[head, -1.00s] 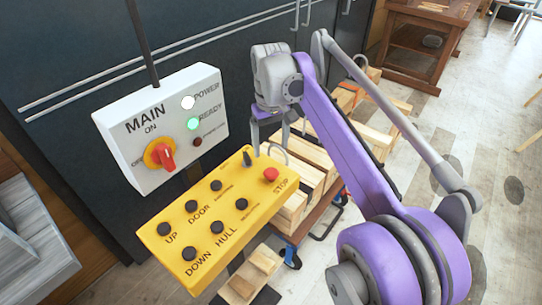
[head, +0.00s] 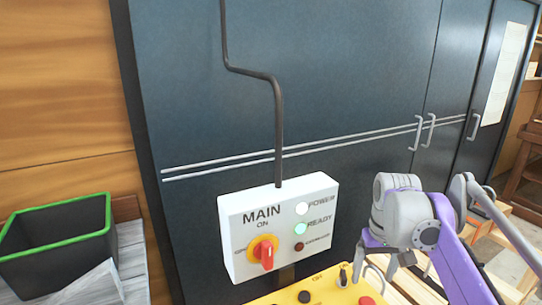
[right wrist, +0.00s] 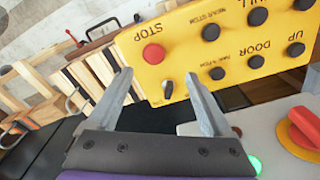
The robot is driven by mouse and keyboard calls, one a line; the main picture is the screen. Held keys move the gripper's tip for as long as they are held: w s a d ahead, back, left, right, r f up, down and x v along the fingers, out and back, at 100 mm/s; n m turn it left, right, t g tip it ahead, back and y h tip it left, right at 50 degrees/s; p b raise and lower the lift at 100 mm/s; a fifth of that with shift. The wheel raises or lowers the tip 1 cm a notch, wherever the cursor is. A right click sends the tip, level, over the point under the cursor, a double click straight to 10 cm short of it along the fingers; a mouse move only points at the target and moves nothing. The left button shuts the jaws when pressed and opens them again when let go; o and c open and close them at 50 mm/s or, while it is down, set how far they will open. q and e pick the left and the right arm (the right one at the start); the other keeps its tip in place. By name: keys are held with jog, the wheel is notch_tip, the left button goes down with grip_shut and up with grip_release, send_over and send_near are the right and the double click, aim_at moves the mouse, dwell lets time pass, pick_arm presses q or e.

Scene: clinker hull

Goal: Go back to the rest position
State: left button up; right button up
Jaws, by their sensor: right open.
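My right gripper (head: 376,268) is in the lower right of the head view, in front of the dark cabinet and just right of the white MAIN switch box (head: 237,218). In the right wrist view its two fingers (right wrist: 159,75) are apart with nothing held between them. Beyond the fingertips is the yellow button panel (right wrist: 225,22), with a red STOP button (right wrist: 153,53) and a small black lever switch (right wrist: 168,89). The gripper looks apart from the panel. My left gripper is in neither view.
The MAIN box has a red knob (head: 266,255), a white POWER lamp and a green READY lamp, both bright. A dark cabinet (head: 330,80) fills the back. A black green-rimmed bin (head: 58,243) stands at left. Timber (right wrist: 95,75) lies beside the panel.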

jog(key=s+a+f+t, duration=0.2)
jog(key=s+a+f, duration=0.2)
jog(key=s+f, duration=0.5)
jog(key=s+a+f+t, duration=0.3)
jog(key=s+a+f, duration=0.1)
jog(key=s+f, duration=0.5)
jog(key=shift+s+a+f+n, duration=0.2)
jog(key=shift+a+n, duration=0.1)
jog(key=shift+n, duration=0.1)
dwell(1.0)
